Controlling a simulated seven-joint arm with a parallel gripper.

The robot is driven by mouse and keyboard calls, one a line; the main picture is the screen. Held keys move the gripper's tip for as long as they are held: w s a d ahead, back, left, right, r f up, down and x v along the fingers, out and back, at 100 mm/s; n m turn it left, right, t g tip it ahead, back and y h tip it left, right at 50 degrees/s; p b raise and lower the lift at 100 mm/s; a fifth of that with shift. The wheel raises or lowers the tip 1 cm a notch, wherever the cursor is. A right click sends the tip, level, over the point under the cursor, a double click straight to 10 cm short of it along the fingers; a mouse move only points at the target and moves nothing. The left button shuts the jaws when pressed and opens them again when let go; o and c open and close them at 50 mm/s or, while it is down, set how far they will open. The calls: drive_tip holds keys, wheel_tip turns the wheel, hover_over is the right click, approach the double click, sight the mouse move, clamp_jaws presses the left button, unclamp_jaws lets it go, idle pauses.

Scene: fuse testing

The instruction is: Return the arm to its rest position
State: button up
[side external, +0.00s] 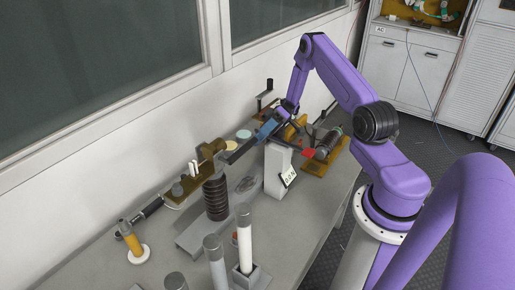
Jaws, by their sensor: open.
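My purple arm reaches in from the right and bends down over the workbench (318,208). My gripper (262,134) is at the arm's end, low over the back middle of the bench, close to a white box (277,172) with a small display. It is open. Its fingertips are small and partly lost among the dark and blue parts there, so I cannot tell whether they touch anything. No held object shows.
A dark ribbed insulator (215,198) stands left of the white box. Grey-capped tubes (244,238) stand in front. A yellow-handled piece (131,238) is at left. A red-ended part (308,153) and brown-based equipment (322,165) lie right. The wall is close behind.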

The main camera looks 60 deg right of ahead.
drive_tip(key=s+a+r+n+g+h, duration=0.1)
drive_tip(key=s+a+r+g+h, duration=0.5)
drive_tip(key=s+a+h, duration=0.45)
drive_tip(key=s+a+r+n+t+h, duration=0.2)
drive_tip(key=s+r+t+h, duration=0.1)
drive_tip(key=s, duration=0.4)
drive_tip(key=s+a+r+n+t+h, duration=0.2)
drive_tip(key=s+a+r+t+h, duration=0.1)
drive_tip(key=s, duration=0.4)
drive_tip(key=shift+a+r+n+t+h, duration=0.15)
drive_tip(key=shift+a+n+t+h, duration=0.1)
drive_tip(key=shift+n+t+h, duration=0.2)
idle(1.0)
